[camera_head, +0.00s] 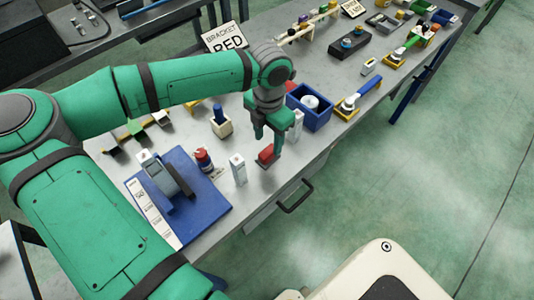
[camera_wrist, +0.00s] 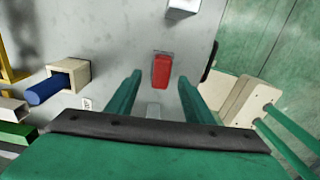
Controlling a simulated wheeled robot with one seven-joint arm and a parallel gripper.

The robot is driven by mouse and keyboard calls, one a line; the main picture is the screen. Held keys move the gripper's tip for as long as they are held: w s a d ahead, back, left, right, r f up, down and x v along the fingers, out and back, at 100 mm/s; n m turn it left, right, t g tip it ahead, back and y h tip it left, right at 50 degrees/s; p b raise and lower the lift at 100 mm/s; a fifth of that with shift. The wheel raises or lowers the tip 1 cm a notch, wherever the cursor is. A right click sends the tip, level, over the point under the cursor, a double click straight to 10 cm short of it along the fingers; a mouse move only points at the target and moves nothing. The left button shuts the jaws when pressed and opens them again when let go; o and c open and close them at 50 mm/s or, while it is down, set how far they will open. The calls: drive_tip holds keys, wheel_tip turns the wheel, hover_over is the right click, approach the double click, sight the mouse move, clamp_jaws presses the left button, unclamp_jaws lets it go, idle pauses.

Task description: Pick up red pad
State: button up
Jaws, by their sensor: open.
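The red pad (camera_head: 266,153) lies on the grey table near its front edge in the head view. In the wrist view the red pad (camera_wrist: 161,71) is a small red block with a paler end, lying beyond the fingertips. My gripper (camera_head: 267,134) points down just above the pad, its green fingers apart. In the wrist view my gripper (camera_wrist: 160,80) is open and empty, with the pad roughly centred between the line of its two fingers. I cannot tell the exact height gap.
A white upright block (camera_head: 238,169) stands left of the pad, and another (camera_head: 297,124) stands to its right. A blue bin (camera_head: 313,117) is farther right. A wooden holder with a blue handle (camera_head: 220,122) is behind left. A drawer handle (camera_head: 296,196) juts from the table front.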

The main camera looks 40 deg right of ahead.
sight(268, 151)
wheel_tip(268, 151, down, 5)
drive_tip(key=shift+a+f, duration=0.15)
drive_tip(key=shift+s+f, duration=0.25)
drive_tip(key=shift+f, duration=0.05)
drive_tip(key=shift+w, duration=0.1)
clamp_jaws()
drive_tip(key=shift+r, duration=0.1)
